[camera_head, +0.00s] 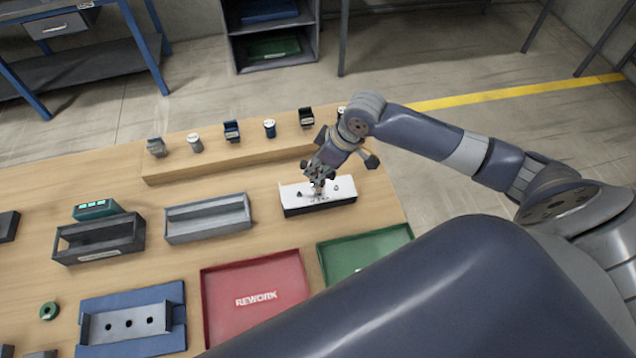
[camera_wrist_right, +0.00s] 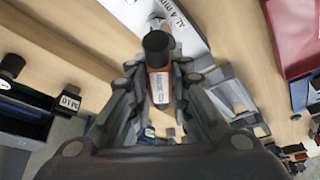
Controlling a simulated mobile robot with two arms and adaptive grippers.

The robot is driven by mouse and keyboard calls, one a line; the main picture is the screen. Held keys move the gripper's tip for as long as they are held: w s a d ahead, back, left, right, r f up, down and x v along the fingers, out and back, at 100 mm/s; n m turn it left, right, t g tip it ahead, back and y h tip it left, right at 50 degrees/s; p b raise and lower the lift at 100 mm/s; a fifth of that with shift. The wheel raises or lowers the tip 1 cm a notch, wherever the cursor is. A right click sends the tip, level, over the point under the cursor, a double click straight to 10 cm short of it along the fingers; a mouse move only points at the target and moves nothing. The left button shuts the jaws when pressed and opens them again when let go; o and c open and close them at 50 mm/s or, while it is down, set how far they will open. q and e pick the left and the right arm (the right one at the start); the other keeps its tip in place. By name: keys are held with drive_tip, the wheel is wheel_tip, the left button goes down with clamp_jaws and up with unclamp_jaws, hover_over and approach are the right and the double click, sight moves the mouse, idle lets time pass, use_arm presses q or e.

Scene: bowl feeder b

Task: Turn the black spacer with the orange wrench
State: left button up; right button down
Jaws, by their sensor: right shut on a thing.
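My right gripper (camera_head: 319,182) is over a white-topped block with a dark front (camera_head: 318,209), near the middle of the table. In the wrist view, my right gripper (camera_wrist_right: 158,100) is shut on the orange wrench (camera_wrist_right: 159,86), which has a white label and a dark round end (camera_wrist_right: 156,47). The white lettered top also shows in the wrist view (camera_wrist_right: 188,40), beyond the wrench. Small dark pieces sit on the white top beside the gripper; I cannot tell which is the black spacer. Whether the wrench touches it is hidden. My left gripper is out of view.
A red REWORK tray (camera_head: 256,297) and a green tray (camera_head: 365,250) lie in front. Grey bins (camera_head: 208,218) and (camera_head: 98,241) stand to the left. Several small holders stand on a raised wooden step (camera_head: 230,158) behind. A blue base with a holed grey block (camera_head: 130,327) is front left.

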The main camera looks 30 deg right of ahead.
drive_tip(key=shift+r, duration=2.05)
